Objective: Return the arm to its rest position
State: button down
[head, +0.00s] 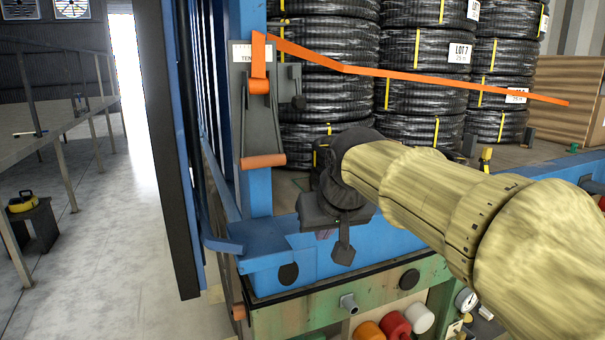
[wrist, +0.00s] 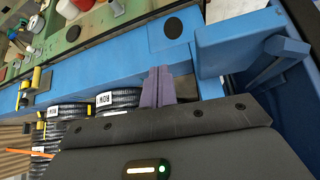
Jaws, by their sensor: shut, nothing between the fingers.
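My arm, in a yellowish sleeve, reaches in from the right of the head view and ends in a dark wrist. My gripper (head: 325,234) points down over the blue frame (head: 290,238), beside its corner post. In the wrist view the purple-grey fingers (wrist: 158,72) are together with nothing between them. In the head view most of the fingers are hidden by the dark gripper body. I cannot tell how far the fingertips are from the blue frame.
Black hose coils (head: 325,100) stand stacked behind the arm. An orange strap (head: 420,73) runs across them from a tensioner (head: 262,110) on the blue post. Below are a green panel (head: 320,312) and a gauge (head: 465,299). Clear floor (head: 115,250) lies left.

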jog(key=s+d+f+m+g+h, duration=0.1)
jog(key=s+d+f, duration=0.15)
jog(key=f, duration=0.65)
jog(key=s+d+f+m+g, duration=0.1)
jog(key=d+f, duration=0.3)
jog(key=f, duration=0.5)
jog(key=s+d+f+g, duration=0.2)
jog(key=s+d+f, duration=0.3)
jog(key=s+f, duration=0.5)
jog(key=shift+f+m+h, duration=0.4)
jog(key=shift+f, duration=0.3)
jog(key=shift+s, duration=0.1)
